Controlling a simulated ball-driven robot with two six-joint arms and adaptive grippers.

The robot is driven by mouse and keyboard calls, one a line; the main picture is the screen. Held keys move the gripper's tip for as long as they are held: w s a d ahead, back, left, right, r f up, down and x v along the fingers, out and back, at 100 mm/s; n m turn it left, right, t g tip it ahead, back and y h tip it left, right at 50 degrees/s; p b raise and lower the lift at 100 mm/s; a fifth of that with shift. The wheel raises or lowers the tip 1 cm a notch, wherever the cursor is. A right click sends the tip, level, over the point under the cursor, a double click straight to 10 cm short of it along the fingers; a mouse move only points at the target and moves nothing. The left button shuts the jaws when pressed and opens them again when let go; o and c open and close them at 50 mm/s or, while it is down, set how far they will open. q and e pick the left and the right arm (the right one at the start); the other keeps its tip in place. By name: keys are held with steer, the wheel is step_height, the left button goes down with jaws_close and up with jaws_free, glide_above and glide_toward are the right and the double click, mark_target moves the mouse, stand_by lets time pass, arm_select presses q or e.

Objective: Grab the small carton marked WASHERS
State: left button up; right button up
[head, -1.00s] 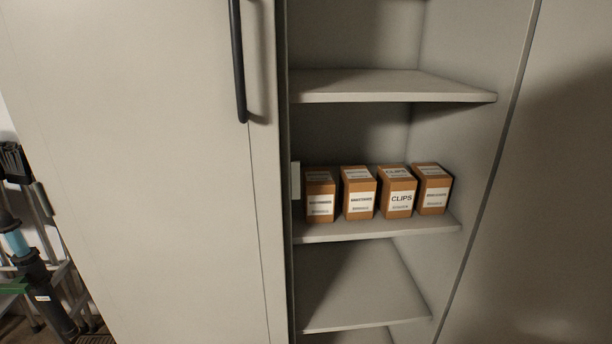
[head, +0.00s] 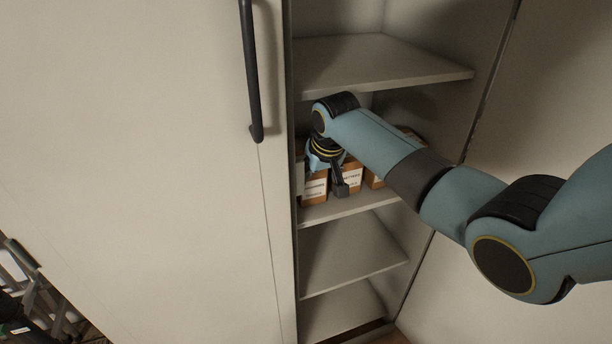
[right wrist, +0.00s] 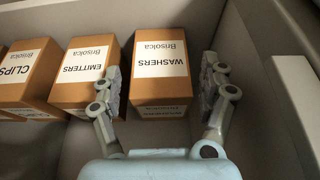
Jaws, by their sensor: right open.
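The small brown WASHERS carton (right wrist: 160,92) stands upright in the middle of the right wrist view, its white label upside down there. In the head view it is the leftmost carton (head: 314,190) on the middle shelf, partly hidden by my gripper. My right gripper (right wrist: 161,70) is open, with one finger on each side of the carton. The left finger in the wrist view is in the gap beside the EMITTERS carton (right wrist: 84,75). I cannot tell whether either finger touches a carton. My right gripper also shows in the head view (head: 328,176). My left gripper is out of view.
The CLIPS carton (right wrist: 27,75) stands beyond the EMITTERS carton. A fourth carton is mostly hidden behind my right arm in the head view. A shelf (head: 385,62) lies above, and a closed door panel with a black handle (head: 250,70) is at left.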

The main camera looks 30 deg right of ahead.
mark_target(314, 185)
steer(key=x, duration=0.3)
steer(key=shift+w+f, duration=0.2)
steer(key=shift+f, duration=0.1)
steer(key=c, duration=1)
